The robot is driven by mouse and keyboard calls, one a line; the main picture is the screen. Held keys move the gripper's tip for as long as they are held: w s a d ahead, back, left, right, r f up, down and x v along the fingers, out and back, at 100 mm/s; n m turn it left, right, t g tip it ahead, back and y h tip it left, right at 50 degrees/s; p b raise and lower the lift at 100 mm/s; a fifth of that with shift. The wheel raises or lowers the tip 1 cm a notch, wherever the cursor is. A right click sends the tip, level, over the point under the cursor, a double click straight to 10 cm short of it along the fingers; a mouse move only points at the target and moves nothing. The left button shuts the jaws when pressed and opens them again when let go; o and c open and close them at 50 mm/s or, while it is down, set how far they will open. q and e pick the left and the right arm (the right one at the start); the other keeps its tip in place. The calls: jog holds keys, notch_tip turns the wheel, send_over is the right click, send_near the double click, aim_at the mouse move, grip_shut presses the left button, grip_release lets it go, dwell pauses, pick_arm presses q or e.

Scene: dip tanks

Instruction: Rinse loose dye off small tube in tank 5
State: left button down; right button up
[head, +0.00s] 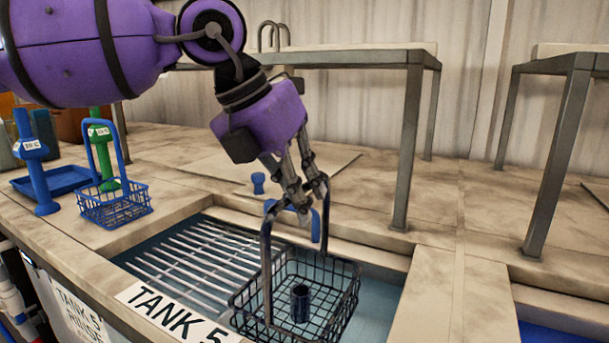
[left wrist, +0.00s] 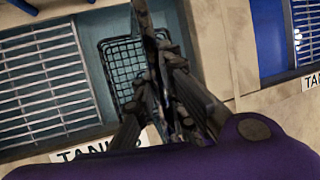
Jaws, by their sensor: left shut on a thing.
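My left gripper (head: 305,195) is shut on the tall handle (head: 267,265) of a dark wire basket (head: 345,295). The small tube (head: 300,304), dark blue, stands inside the basket. The basket hangs level at the right part of tank 5 (head: 375,320), beside the slatted grate (head: 195,250). I cannot tell how deep its bottom sits in the water. In the left wrist view the gripper (left wrist: 165,100) covers part of the basket (left wrist: 122,62), and the tube cannot be made out there. My right gripper is not in view.
A blue basket (head: 112,207) stands on the counter at left, near blue (head: 35,175) and green (head: 103,140) labelled stands. A metal-legged shelf (head: 405,150) rises behind the tank. Another blue tank (head: 550,330) lies at right. Bare counter (head: 435,290) separates the tanks.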

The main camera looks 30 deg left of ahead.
pick_arm(q)
notch_tip(320, 180, down, 14)
jog(key=shift+f+b, duration=0.1)
jog(key=shift+b, duration=0.9)
